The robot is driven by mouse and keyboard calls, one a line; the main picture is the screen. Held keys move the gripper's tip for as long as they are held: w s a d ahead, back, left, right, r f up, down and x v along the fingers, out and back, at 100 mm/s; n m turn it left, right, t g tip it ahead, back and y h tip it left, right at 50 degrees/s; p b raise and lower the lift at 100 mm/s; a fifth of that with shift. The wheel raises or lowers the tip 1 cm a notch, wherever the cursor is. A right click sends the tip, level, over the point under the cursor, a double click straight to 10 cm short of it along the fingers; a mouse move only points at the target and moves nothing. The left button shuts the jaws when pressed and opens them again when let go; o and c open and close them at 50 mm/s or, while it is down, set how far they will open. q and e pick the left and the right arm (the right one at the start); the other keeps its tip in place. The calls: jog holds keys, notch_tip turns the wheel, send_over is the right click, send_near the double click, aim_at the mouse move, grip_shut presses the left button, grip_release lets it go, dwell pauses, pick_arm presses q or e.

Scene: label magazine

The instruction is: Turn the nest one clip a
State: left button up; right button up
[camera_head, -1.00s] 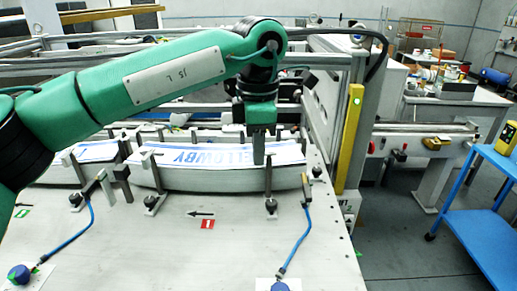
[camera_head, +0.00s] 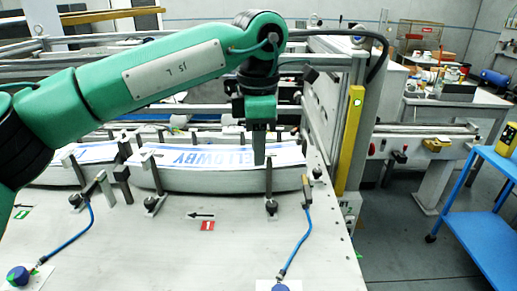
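My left gripper (camera_head: 259,160) points down at the right part of a stack of white labels (camera_head: 205,162) with blue lettering, which lies in the magazine nest beside the red number marker (camera_head: 207,226). Its fingers look narrow from here, and I cannot tell whether they are apart or closed, or whether they touch the stack. A clip (camera_head: 306,188) with a blue cord stands at the right end of this stack. Another clip (camera_head: 97,187) with a blue cord stands near the left end. Black knobs with upright posts (camera_head: 271,206) line the front edge. My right gripper is out of view.
A second label stack (camera_head: 85,172) lies to the left, near a green marker (camera_head: 22,214). Metal frame rails run behind, and a yellow upright (camera_head: 350,140) stands at right. The front of the grey plate (camera_head: 150,255) is mostly clear. A blue cart (camera_head: 485,220) stands at far right.

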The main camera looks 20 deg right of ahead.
pick_arm(q)
notch_tip(320, 180, up, 13)
jog(key=b, duration=0.1)
dwell(0.4)
